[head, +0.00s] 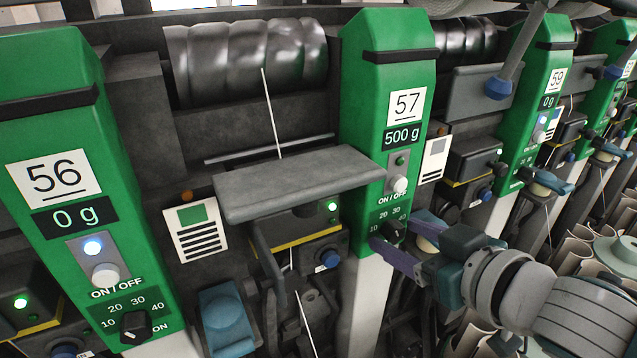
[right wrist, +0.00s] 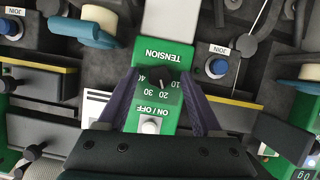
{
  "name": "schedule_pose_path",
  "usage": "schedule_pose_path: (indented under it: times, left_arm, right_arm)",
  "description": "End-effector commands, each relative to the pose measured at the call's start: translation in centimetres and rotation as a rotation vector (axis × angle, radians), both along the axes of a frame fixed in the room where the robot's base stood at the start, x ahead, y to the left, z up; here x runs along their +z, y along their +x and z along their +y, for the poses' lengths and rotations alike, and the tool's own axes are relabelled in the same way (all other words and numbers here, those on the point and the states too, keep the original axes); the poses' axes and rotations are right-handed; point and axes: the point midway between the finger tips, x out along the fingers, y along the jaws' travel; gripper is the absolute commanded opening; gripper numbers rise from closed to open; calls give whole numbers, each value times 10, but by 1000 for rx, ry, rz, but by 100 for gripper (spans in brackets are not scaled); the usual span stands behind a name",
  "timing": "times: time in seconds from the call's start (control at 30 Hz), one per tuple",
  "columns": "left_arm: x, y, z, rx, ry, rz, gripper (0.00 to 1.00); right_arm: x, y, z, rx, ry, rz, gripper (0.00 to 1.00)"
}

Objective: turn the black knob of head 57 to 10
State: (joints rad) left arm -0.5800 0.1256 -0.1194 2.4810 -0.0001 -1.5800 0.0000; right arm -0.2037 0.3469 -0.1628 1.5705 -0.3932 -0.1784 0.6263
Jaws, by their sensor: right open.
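The green panel of head 57 (head: 385,90) shows "500 g" on its display, above a white ON/OFF button (head: 400,185). Its black knob (head: 391,229) sits low on the panel beside the numbers 10 to 40. In the right wrist view the knob (right wrist: 148,80) appears upside down under the word TENSION. Its light pointer mark seems to lie toward the 10–20 side, but the exact setting is too small to tell. My right gripper (head: 394,232) is open, with one finger on each side of the knob. I cannot tell whether the fingers touch it. My left gripper is not in view.
Head 56 (head: 70,150) stands at the left, with its own black knob (head: 136,325) and "0 g" display. Head 59 (head: 540,105) is farther right. A grey shelf-like cover (head: 295,183) juts out just left of head 57's panel.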

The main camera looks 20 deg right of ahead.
Motion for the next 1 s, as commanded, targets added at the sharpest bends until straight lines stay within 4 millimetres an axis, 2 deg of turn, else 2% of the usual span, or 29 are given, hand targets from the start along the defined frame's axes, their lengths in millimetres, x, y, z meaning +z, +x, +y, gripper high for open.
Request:
schedule_pose_path:
  times: [0.13,0.73,1.0]
  left_arm:
    - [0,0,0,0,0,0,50]
    - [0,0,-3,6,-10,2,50]
    - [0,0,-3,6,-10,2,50]
  right_arm:
    - [0,0,0,0,0,0,67]
    - [0,0,0,1,0,0,0]
    - [0,0,0,1,-2,-1,0]
